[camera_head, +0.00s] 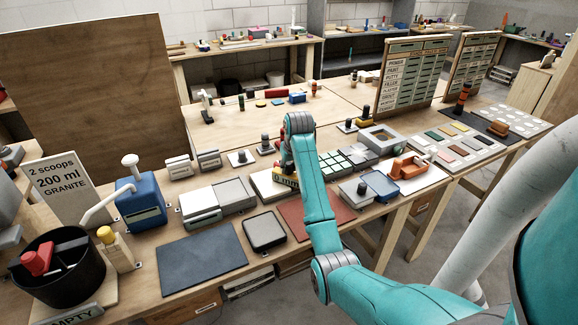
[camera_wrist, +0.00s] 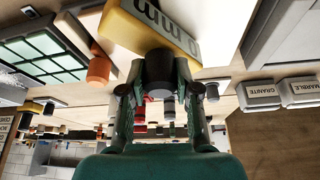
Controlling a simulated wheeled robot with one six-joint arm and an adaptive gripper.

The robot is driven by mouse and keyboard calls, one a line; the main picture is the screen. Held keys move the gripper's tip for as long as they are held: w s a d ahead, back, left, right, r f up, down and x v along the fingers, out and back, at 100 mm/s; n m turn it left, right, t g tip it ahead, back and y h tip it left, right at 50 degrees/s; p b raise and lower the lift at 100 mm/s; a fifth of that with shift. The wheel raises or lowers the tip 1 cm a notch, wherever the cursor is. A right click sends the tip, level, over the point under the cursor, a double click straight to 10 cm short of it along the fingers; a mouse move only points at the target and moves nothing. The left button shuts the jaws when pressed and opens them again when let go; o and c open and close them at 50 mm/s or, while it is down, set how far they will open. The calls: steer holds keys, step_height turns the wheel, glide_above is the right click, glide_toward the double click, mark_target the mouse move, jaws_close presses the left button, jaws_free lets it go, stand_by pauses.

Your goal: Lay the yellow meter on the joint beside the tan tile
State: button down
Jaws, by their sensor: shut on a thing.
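The yellow meter (camera_wrist: 145,35) is a block with a white face marked "mm". In the wrist view it fills the top middle, and my gripper (camera_wrist: 160,82) is shut on its dark knob. In the head view, the meter (camera_head: 286,181) shows partly behind my arm, at a pale board (camera_head: 262,187) on the bench. I cannot tell whether the meter touches the board. Pale surface shows around the meter in the wrist view. The tan tile and the joint beside it cannot be made out clearly. My arm hides part of that area.
A green-celled tray (camera_head: 337,163) stands right of the meter; an orange cylinder (camera_wrist: 98,66) is near it in the wrist view. A grey-lidded box (camera_head: 232,192) is at the left. A dark mat (camera_head: 202,259), grey tray (camera_head: 264,231) and reddish mat (camera_head: 297,220) lie in front.

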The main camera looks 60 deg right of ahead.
steer(key=shift+f, duration=0.15)
steer(key=c, duration=0.7)
jaws_free()
steer(key=shift+c, duration=0.2)
steer(key=v, duration=0.7)
steer(key=shift+r, duration=0.25)
